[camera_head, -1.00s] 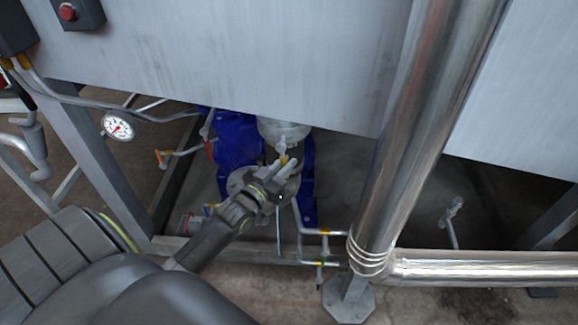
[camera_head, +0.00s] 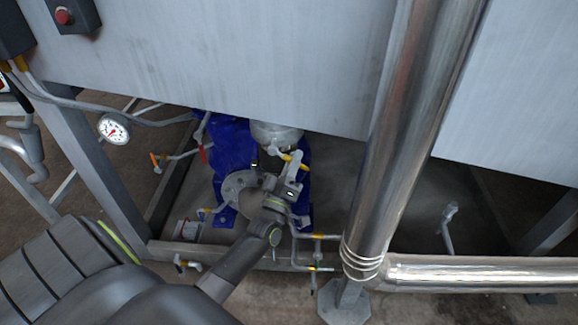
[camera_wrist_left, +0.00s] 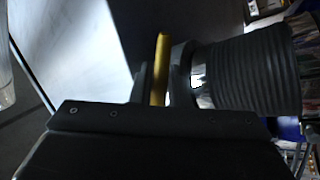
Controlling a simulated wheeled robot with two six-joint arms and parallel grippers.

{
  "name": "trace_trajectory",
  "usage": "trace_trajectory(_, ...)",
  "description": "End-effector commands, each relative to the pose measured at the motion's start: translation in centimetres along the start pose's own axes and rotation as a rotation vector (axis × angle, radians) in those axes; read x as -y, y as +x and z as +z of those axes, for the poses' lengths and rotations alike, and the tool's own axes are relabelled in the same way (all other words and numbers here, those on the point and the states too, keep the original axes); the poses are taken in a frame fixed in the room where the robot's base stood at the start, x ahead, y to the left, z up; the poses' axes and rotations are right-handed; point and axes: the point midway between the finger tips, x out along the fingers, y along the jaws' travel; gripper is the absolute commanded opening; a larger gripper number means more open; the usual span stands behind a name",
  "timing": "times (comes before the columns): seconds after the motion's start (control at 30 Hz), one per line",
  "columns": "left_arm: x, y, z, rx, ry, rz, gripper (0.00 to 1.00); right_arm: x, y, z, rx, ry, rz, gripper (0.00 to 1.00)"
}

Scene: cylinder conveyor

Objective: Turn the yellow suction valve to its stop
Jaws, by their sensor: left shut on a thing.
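The yellow suction valve handle (camera_head: 293,161) is a short bar near the blue pump, under the grey panel. It slants down to the right. My left gripper (camera_head: 297,172) is shut on it near its right end. In the left wrist view the yellow handle (camera_wrist_left: 160,68) stands as a bar between the two dark fingers of my left gripper (camera_wrist_left: 161,88). The fingers hide part of the bar. The pale valve body shows beside the handle in the head view. My right gripper is not in view.
A thick steel pipe (camera_head: 410,130) stands close to the right. The grey panel (camera_head: 220,60) overhangs the blue pump (camera_head: 232,145). A dial gauge (camera_head: 114,129) and thin pipes are at the left. Small yellow-handled valves (camera_head: 318,237) sit low before the pipe.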

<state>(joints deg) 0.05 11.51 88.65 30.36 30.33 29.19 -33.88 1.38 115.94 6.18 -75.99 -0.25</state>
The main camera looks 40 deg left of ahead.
Motion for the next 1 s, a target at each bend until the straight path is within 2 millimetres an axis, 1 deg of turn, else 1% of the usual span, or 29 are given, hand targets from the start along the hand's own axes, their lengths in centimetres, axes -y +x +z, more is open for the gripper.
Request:
trace_trajectory(0.13,-0.7,0.5,0.1,-0.080,-0.122,-0.001,0.00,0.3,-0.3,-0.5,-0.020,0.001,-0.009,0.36)
trace_trajectory(0.5,-2.2,1.5,-0.5,-0.246,-0.370,-0.001,0.00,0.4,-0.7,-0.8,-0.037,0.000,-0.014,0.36)
trace_trajectory(0.7,-2.7,1.8,-0.9,-0.303,-0.455,-0.001,0.00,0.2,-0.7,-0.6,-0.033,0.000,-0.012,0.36)
trace_trajectory(1.0,-3.0,2.0,-1.1,-0.340,-0.510,0.000,0.00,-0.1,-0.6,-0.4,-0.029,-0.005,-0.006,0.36)
